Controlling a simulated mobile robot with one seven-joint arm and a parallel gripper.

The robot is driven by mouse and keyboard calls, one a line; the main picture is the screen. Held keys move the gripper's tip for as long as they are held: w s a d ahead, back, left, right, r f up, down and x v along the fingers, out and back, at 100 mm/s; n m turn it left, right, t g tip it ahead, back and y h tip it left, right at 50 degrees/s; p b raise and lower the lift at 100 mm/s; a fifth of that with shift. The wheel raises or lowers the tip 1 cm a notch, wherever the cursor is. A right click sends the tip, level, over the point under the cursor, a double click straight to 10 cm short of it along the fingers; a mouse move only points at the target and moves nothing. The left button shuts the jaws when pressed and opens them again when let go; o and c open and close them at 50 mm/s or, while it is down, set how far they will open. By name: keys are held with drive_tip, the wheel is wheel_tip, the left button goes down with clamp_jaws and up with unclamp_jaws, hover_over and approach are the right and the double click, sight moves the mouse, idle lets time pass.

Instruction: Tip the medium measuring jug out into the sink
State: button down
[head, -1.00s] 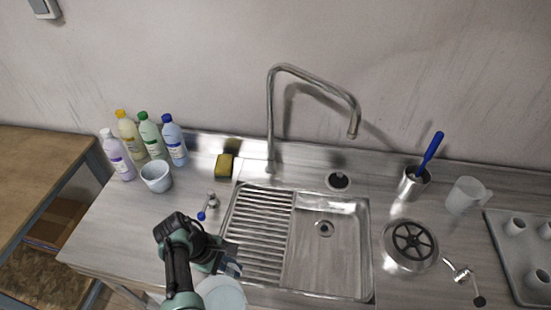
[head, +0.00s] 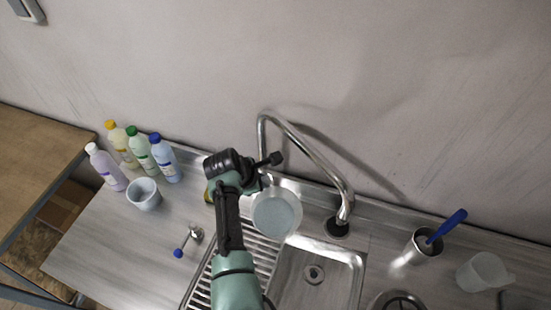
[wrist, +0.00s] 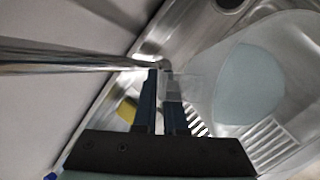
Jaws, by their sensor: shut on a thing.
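My gripper (head: 266,182) is shut on the handle of a translucent measuring jug (head: 276,213) and holds it in the air. Pale blue-grey contents show inside it from above. In the head view the jug appears over the back of the drainboard, beside the sink basin (head: 300,292), and looks about upright. In the wrist view my gripper's fingers (wrist: 163,102) close on the handle, and the jug (wrist: 205,85) spreads to the right. The basin is empty, with its drain (head: 314,273) visible. My arm hides part of the ribbed drainboard.
The tall tap (head: 305,150) arches close behind and right of the jug. A yellow sponge (wrist: 127,110) lies near the tap. Several bottles (head: 140,150) and a pale cup (head: 144,194) stand left. A steel cup (head: 420,247) and another clear jug (head: 484,272) stand right.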

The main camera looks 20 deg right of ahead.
sight(267, 196)
drive_tip(key=shift+w+d+r, duration=0.15)
drive_tip(key=shift+w+r, duration=0.05)
drive_tip(key=shift+r, duration=0.15)
drive_tip(key=shift+s+f+t+p, duration=0.15)
drive_tip(key=shift+s+t+p, duration=0.55)
drive_tip(key=shift+t+p, duration=0.15)
drive_tip(key=shift+s+f+t+b, duration=0.35)
drive_tip(key=shift+s+f+t, duration=0.5)
drive_tip(key=shift+s, duration=0.05)
drive_tip(key=shift+s+f+t, duration=0.1)
drive_tip(key=shift+s+t, duration=0.2)
drive_tip(key=shift+s, duration=0.05)
drive_tip(key=shift+w+r+m, duration=0.25)
drive_tip(key=shift+m, duration=0.05)
